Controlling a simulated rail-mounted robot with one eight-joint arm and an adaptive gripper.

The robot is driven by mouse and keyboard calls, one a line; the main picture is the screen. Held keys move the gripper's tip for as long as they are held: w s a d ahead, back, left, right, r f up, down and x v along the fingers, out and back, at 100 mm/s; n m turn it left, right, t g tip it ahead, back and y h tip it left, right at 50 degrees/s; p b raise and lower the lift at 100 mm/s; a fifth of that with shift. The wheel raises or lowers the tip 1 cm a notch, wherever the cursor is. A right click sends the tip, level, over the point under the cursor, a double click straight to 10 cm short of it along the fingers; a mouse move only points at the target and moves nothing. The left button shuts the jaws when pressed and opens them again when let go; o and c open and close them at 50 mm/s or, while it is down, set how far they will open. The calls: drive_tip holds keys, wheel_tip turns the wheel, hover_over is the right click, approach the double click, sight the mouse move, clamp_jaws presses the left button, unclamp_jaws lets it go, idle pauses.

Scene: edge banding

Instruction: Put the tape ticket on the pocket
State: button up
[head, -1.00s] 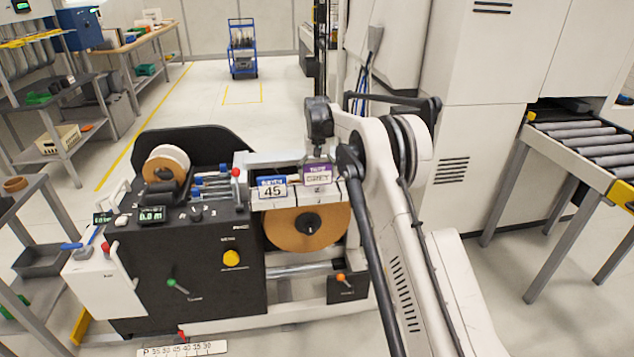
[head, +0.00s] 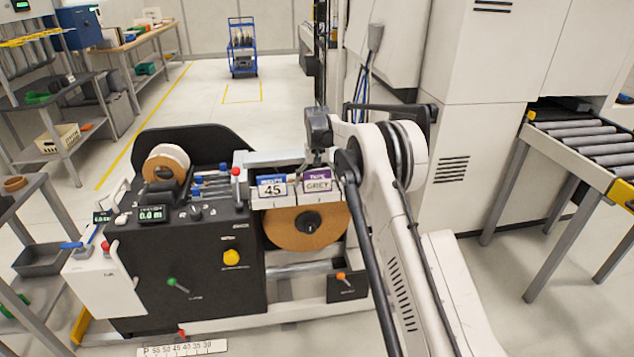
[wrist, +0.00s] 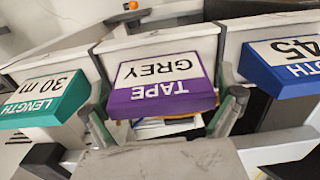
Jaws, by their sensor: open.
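The purple tape ticket reading "TAPE GREY" (head: 318,183) sits at the middle pocket of the white pocket row on the machine's front. It also shows large in the wrist view (wrist: 161,86), flanked by the other tickets. The white pocket (wrist: 165,44) shows behind it; how deep the ticket sits cannot be told. My gripper (head: 318,160) is just above and at the ticket. In the wrist view my gripper (wrist: 168,115) is open, with one finger on each side of the ticket's near edge and small gaps visible.
The blue width ticket "45" (head: 271,187) is in the pocket to the left. The teal length ticket "30 m" (wrist: 42,99) is on the other side, hidden by my arm in the head view. A brown tape roll (head: 300,232) hangs just below the pockets.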

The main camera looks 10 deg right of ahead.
sight(317, 171)
wheel_tip(317, 171, up, 12)
drive_tip(key=shift+r, duration=0.15)
drive_tip(key=s+r+t, duration=0.3)
drive_tip(key=s+r, duration=1.6)
drive_tip(key=s, duration=0.5)
drive_tip(key=s+t, duration=0.2)
drive_tip(key=s, duration=1.4)
drive_tip(key=s+f+t, duration=0.2)
drive_tip(key=s+f, duration=0.8)
drive_tip(key=s, duration=0.5)
drive_tip(key=shift+s+f, duration=0.15)
drive_tip(key=shift+s, duration=0.2)
